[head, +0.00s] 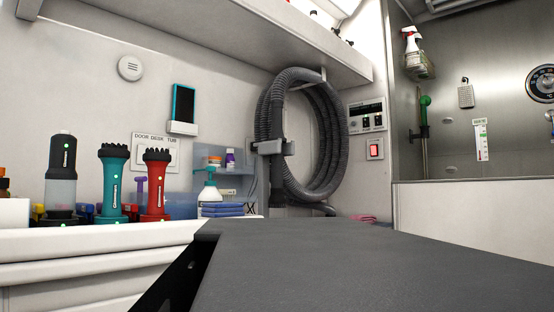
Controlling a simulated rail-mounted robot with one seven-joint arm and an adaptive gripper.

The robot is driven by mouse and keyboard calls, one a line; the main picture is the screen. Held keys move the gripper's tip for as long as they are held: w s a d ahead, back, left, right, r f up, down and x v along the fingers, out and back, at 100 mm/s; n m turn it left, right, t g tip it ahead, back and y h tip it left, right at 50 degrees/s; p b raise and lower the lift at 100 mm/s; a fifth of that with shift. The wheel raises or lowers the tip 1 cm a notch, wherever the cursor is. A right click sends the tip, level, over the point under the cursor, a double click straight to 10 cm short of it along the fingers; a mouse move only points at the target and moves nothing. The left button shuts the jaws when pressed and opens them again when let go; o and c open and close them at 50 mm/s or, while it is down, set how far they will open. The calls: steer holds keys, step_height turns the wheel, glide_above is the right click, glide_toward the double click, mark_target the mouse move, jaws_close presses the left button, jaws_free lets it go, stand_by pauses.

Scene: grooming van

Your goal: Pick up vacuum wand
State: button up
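A coiled grey ribbed vacuum hose (333,135) hangs on the back wall, below the overhead shelf. A dark, narrow wand-like piece (279,188) hangs upright at the left of the coil, its upper part passing through a grey wall bracket (270,147). It looks like the vacuum wand, but where it joins the hose is hard to tell. Its lower end reaches near the dark table's far edge. My gripper is not in view, so its position and state do not show.
A dark grey tabletop (370,265) fills the lower right and is clear. On the white counter (95,245) at left stand a black-topped bottle-like device (62,165), a teal tool (113,185), a red tool (156,185) and a pump bottle (210,188). A steel-walled tub area (480,210) is at right.

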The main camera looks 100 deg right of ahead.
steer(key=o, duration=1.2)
